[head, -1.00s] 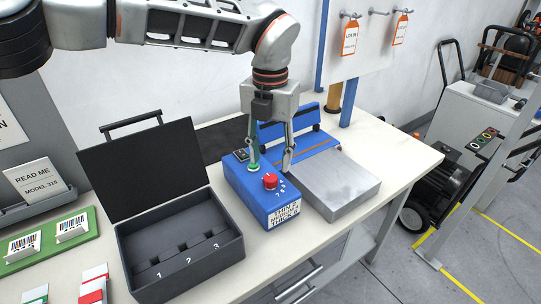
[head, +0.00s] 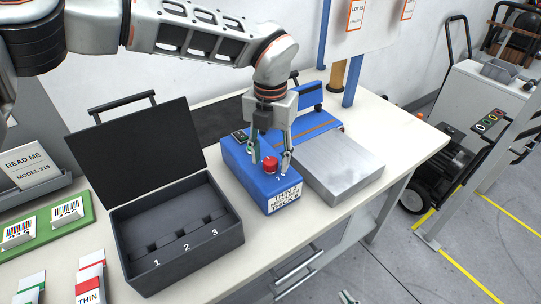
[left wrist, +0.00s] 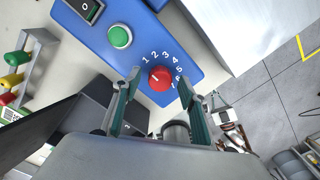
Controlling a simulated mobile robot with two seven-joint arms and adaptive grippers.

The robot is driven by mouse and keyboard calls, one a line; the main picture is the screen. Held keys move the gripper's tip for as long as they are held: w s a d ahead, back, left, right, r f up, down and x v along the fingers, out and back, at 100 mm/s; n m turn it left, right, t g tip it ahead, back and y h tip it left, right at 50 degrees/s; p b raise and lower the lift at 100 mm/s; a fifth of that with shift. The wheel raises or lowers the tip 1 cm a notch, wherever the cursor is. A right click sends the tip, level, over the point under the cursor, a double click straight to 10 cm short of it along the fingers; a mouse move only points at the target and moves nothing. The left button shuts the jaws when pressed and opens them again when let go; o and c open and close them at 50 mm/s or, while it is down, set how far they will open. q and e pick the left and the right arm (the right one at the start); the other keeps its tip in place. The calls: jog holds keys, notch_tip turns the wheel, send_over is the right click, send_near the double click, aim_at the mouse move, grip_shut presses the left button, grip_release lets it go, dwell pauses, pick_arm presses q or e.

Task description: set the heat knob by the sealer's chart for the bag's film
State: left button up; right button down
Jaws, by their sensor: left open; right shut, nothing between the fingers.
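The blue sealer control box (head: 235,165) stands on the bench with a red heat knob (head: 270,164) on top. In the left wrist view the knob (left wrist: 160,78) has white numbers beside it; I cannot tell its setting. The chart label (head: 285,197) on the box front reads THIN 2 on top and THICK at the bottom; its other figures are too small. My left gripper (head: 270,156) is open, its fingers pointing down on either side of the knob, with no clear contact. A bag card with a red band reading THIN (head: 89,296) stands at bottom left. My right gripper (head: 348,297) is shut and empty at the bottom edge.
A green button (left wrist: 120,37) and a black switch are beside the knob. An open black case (head: 180,250) with slots 1, 2 and 3 stands left of the sealer. A grey metal plate (head: 340,170) lies to its right. Barcoded cards stand on a green tray (head: 45,242).

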pick_arm(q)
jog(key=c, duration=1.1)
